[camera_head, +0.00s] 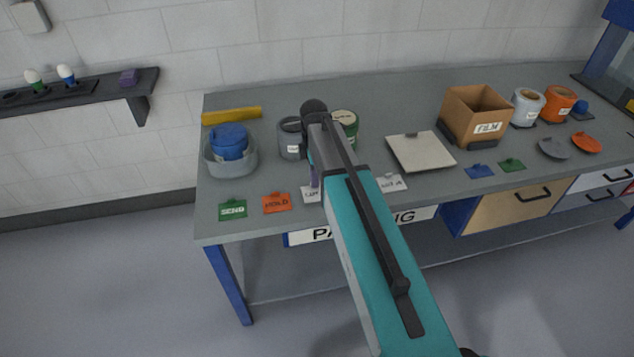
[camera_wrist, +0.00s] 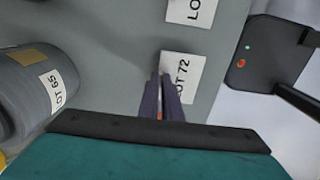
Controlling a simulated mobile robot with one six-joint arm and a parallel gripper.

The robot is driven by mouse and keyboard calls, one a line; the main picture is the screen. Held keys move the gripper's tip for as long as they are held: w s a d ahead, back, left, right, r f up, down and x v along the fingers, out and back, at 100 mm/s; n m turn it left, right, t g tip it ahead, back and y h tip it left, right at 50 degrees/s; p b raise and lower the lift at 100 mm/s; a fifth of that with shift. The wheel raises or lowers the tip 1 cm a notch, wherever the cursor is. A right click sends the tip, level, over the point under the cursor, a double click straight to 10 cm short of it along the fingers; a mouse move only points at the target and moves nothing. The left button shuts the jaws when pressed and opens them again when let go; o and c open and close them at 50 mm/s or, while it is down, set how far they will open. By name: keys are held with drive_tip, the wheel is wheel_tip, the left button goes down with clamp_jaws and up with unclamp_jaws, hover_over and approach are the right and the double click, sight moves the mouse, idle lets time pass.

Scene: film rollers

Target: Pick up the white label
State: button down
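Two white labels lie near the front of the grey table. One white label (camera_wrist: 188,72), reading "LOT 72" in the wrist view, lies under my fingertips; in the head view it (camera_head: 308,195) is partly hidden by my arm. The other white label (camera_head: 393,183) lies to its right and shows partly in the wrist view (camera_wrist: 197,10). My gripper (camera_wrist: 161,78) points down with its dark fingers close together, at the near label's edge. It also shows in the head view (camera_head: 314,184). I cannot tell whether the fingers pinch the label.
A green label (camera_head: 232,210) and an orange label (camera_head: 276,203) lie left of my gripper. Grey canister (camera_head: 292,140) and green canister (camera_head: 345,122) stand behind it. A pale flat plate (camera_head: 420,150) and a cardboard box (camera_head: 470,110) are to the right. A blue-lidded tub (camera_head: 230,158) is far left.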

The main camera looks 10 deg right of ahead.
drive_tip(key=shift+r, duration=0.7)
drive_tip(key=shift+s+r+b, duration=0.2)
drive_tip(key=shift+s+b, duration=0.05)
drive_tip(key=shift+b, duration=0.15)
drive_tip(key=s+a+r+b, duration=0.1)
drive_tip(key=s+b, duration=0.8)
drive_tip(key=s, duration=0.6)
drive_tip(key=shift+s+r, duration=0.15)
drive_tip(key=shift+r, duration=0.05)
drive_tip(key=shift+s+r, duration=0.1)
